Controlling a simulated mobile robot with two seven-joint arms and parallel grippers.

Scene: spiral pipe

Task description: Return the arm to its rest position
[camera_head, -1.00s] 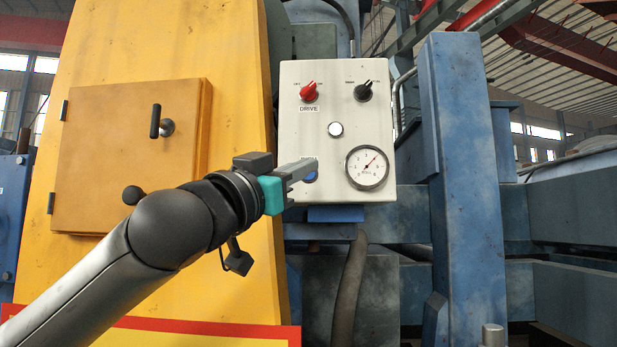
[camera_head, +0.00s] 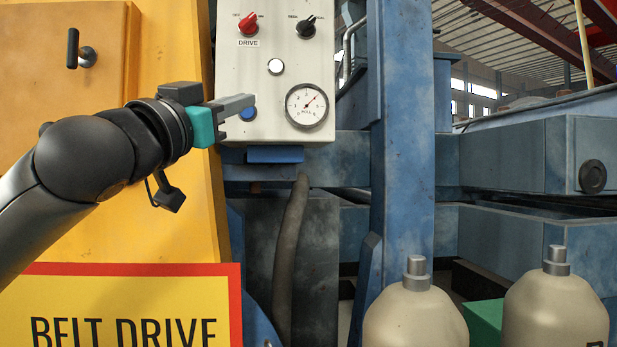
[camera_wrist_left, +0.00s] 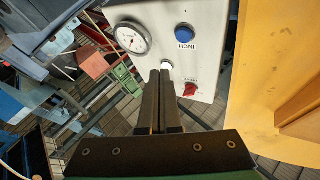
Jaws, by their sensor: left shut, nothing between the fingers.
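My left arm comes in from the left in the head view. Its gripper (camera_head: 250,101) is shut and empty, with its fingers together in front of the lower left of the pale control panel (camera_head: 233,75). In the head view the fingertips overlap the top of the blue button (camera_head: 248,114). In the left wrist view the shut fingers (camera_wrist_left: 160,74) point toward the panel (camera_wrist_left: 206,59), and the blue button (camera_wrist_left: 184,32), labelled INCH, is uncovered beyond them. I cannot tell the exact gap to the panel. My right gripper is not in view.
The panel carries a red DRIVE knob (camera_head: 248,22), a black knob (camera_head: 306,26), a white button (camera_head: 276,66) and a gauge (camera_head: 307,105). A yellow cabinet (camera_head: 190,240) stands behind my arm. A blue post (camera_head: 400,150) and two tan bottle-shaped objects (camera_head: 415,320) (camera_head: 556,310) are at right.

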